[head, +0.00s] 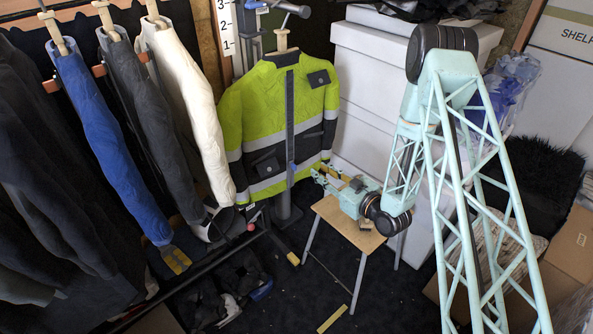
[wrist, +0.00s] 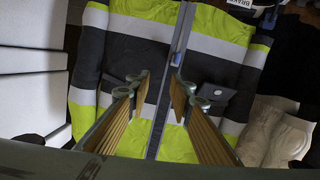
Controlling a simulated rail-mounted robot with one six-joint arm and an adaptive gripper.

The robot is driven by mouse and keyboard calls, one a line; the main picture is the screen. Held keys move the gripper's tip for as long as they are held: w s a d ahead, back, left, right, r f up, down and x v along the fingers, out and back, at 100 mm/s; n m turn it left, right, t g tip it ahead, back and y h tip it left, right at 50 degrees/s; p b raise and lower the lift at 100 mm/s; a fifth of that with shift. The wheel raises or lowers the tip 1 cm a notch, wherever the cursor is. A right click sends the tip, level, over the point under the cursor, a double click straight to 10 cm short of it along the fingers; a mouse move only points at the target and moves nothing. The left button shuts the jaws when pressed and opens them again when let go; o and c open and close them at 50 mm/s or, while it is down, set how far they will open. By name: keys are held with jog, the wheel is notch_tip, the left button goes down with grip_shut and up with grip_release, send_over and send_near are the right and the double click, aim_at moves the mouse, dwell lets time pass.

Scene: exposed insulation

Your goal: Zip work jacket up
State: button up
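The work jacket (head: 262,98) is yellow-green and dark with pale bands, and hangs upright on a stand. A dark zip strip (head: 290,110) runs down its front. A small blue zip pull (wrist: 177,58) shows on the strip in the wrist view, where the jacket appears upside down; it sits low on the jacket front in the head view (head: 292,168). My gripper (head: 320,176) is at the jacket's lower right side. In the wrist view my gripper (wrist: 162,88) is open and empty, its fingers on either side of the strip. The pull lies beyond the fingertips, slightly to the right.
A small wooden-topped stool (head: 350,228) stands below my gripper. White boxes (head: 375,75) are stacked behind on the right. Blue, grey and white garments (head: 185,85) hang on a rail at the left. A black fluffy item (head: 540,170) and cardboard boxes (head: 575,245) are at the right.

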aim_at(296, 169)
jog(key=s+f+t+y, duration=0.1)
jog(key=s+f, duration=0.3)
jog(key=f, duration=0.1)
jog(key=shift+a+f+m, duration=0.2)
jog(key=shift+a+m, duration=0.2)
jog(key=shift+w+a, duration=0.1)
jog(key=shift+r+b+x, duration=0.1)
jog(key=shift+b+x, duration=0.6)
jog(key=shift+x, duration=2.7)
jog(key=shift+r+b+x, duration=0.15)
jog(key=shift+b+x, duration=0.55)
jog(key=shift+x, duration=2.7)
jog(key=shift+a, duration=0.1)
jog(key=shift+c, duration=0.2)
grip_shut()
